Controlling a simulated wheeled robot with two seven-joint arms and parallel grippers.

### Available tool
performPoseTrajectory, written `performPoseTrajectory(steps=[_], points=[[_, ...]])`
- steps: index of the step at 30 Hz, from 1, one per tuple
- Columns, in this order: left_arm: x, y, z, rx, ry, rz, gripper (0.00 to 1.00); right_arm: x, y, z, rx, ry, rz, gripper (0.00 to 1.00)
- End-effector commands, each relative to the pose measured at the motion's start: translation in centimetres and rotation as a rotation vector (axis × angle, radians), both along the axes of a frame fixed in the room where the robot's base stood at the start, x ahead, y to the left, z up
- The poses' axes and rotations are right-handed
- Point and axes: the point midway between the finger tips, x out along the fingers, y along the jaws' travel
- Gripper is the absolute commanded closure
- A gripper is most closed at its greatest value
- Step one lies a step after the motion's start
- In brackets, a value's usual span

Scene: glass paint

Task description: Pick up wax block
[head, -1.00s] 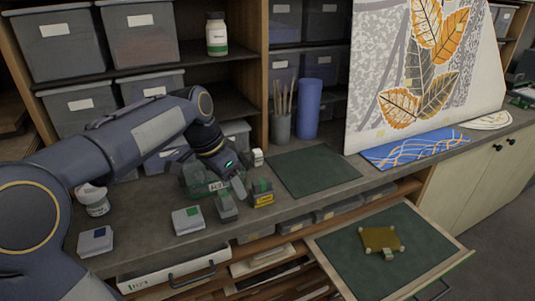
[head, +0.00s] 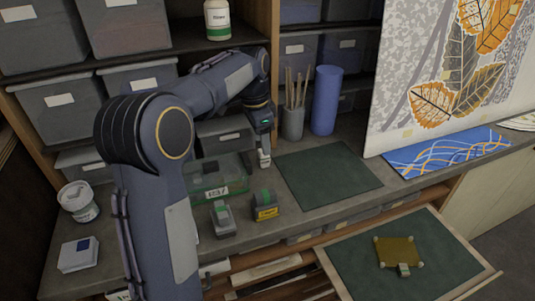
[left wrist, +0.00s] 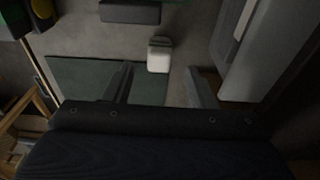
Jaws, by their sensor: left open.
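A small off-white block, likely the wax block (head: 264,159), stands on the grey counter by the left edge of the dark green mat (head: 328,172). It also shows in the left wrist view as a pale block (left wrist: 159,55), ahead of the gap between the fingers. My left gripper (head: 263,140) is just above it in the head view, partly blocking it. In the left wrist view the left gripper's fingers (left wrist: 160,88) are apart with nothing between them. I cannot tell whether a finger touches the block. My right gripper is not in view.
A clear green-based box (head: 215,192), a grey tool (head: 223,218) and a yellow-labelled block (head: 265,207) stand close by. A brush cup (head: 293,122) and blue cylinder (head: 325,100) stand behind the mat. An open drawer (head: 345,275) juts out in front. The mat is clear.

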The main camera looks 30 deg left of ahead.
Motion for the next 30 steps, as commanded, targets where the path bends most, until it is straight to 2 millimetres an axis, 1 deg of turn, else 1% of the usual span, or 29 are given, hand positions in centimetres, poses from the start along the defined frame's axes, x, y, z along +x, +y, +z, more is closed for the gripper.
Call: performPoseTrajectory(steps=[9, 11, 14, 20, 23, 30], points=[[0.3, -0.4, -4.4, -0.002, 0.003, 0.001, 0.49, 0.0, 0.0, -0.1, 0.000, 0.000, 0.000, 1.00], [0.4, -0.4, -5.1, -0.001, 0.002, 0.002, 0.49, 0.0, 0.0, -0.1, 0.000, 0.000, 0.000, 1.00], [0.4, -0.4, -5.6, -0.001, -0.001, 0.002, 0.49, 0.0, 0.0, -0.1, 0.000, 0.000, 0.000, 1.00], [0.5, -0.4, -5.6, -0.001, -0.001, 0.002, 0.49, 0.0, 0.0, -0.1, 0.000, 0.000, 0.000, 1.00], [0.5, -0.4, -5.6, -0.001, -0.001, 0.002, 0.61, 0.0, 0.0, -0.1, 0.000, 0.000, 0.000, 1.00], [0.5, -0.4, -5.6, -0.001, -0.001, 0.002, 0.92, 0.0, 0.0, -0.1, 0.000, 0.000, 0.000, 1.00]])
